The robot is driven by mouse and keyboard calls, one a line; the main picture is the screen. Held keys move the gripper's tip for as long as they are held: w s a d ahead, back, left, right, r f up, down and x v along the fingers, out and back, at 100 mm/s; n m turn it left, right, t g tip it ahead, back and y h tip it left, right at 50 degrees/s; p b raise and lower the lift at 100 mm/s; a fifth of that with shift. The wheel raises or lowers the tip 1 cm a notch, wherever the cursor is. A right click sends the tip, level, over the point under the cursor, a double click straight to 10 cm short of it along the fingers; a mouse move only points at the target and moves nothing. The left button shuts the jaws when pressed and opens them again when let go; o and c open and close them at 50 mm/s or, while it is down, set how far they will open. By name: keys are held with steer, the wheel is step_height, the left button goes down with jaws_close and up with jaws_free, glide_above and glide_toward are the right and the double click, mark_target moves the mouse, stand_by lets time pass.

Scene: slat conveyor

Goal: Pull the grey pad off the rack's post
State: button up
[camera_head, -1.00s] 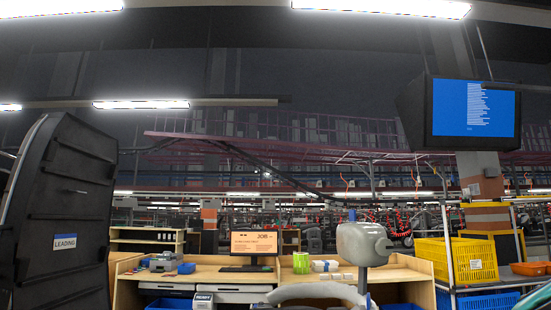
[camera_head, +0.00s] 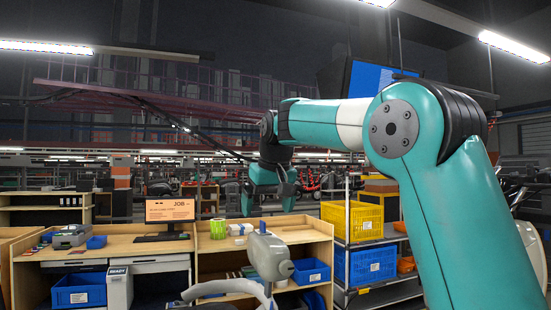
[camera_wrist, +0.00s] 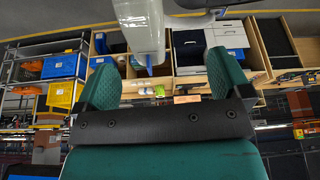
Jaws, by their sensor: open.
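The grey pad (camera_head: 270,257) is a rounded block standing upright at the bottom middle of the head view, in front of the desk. A grey curved frame (camera_head: 225,288) is beside and below it; I cannot clearly make out the post. My gripper (camera_head: 266,206) is open and points down above the pad, with a visible gap in the head view. In the wrist view the pad (camera_wrist: 140,25) shows pale grey at the top, in line with the space between my gripper's two green fingers (camera_wrist: 163,78). A small blue tip shows at its end. Nothing is held.
A wooden desk (camera_head: 128,250) with a monitor (camera_head: 170,211), a green cup (camera_head: 218,229) and blue bins (camera_head: 78,291) stands behind. At right, a shelf cart holds a yellow crate (camera_head: 352,221) and a blue crate (camera_head: 366,265). A large hanging screen (camera_head: 373,78) is above.

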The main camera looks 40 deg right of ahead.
mark_target(268, 237)
steer(key=w+d+r+m, duration=0.1)
steer(key=d+r, duration=0.2)
steer(key=p+x, duration=0.1)
steer(key=x, duration=0.4)
steer(key=p+x, duration=0.2)
steer(key=x, duration=0.4)
steer(key=p+x, duration=0.2)
steer(key=x, duration=0.3)
steer(key=shift+w+d+f, duration=0.2)
steer(key=shift+w+d, duration=0.15)
steer(key=shift+w, duration=0.1)
steer(key=c, duration=1.1)
steer(key=o, duration=0.3)
steer(key=shift+c, duration=1)
steer(key=shift+d+r+p, duration=0.15)
steer(key=shift+r+p, duration=0.8)
steer(key=shift+r, duration=0.4)
